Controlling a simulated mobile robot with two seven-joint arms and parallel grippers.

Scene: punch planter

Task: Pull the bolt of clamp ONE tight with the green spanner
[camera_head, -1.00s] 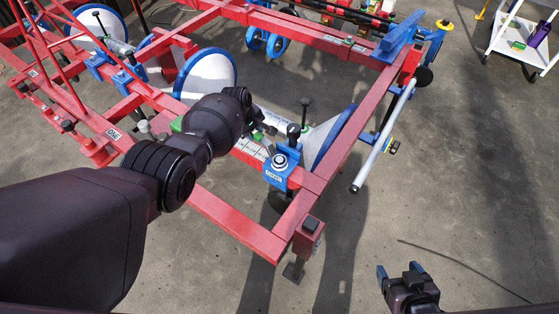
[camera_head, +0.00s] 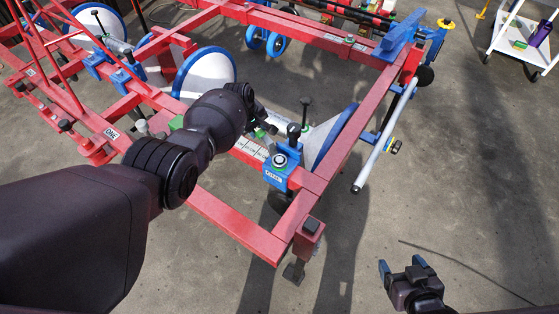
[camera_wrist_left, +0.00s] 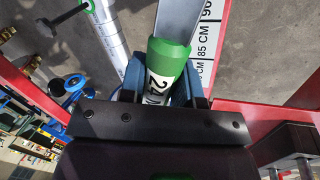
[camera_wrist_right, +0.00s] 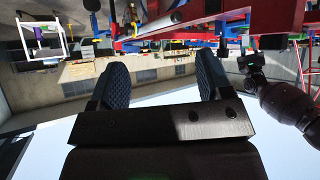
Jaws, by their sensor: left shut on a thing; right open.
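My left gripper (camera_head: 262,124) is shut on the green handle of the spanner (camera_wrist_left: 170,62), which has a white label. The spanner's steel shaft runs out of the top of the left wrist view, beside a white scale; its far end is out of that view. In the head view my arm hides most of it. A ONE label (camera_head: 112,133) is on the red beam at left. My right gripper (camera_head: 402,268) is open and empty.
The red frame (camera_head: 236,226) surrounds the work area, with white cones (camera_head: 208,75) inside it. A grey tube (camera_head: 384,138) lies along its right side. A white cart (camera_head: 512,45) stands at the back right. The floor at right is clear except for a thin cable (camera_head: 465,264).

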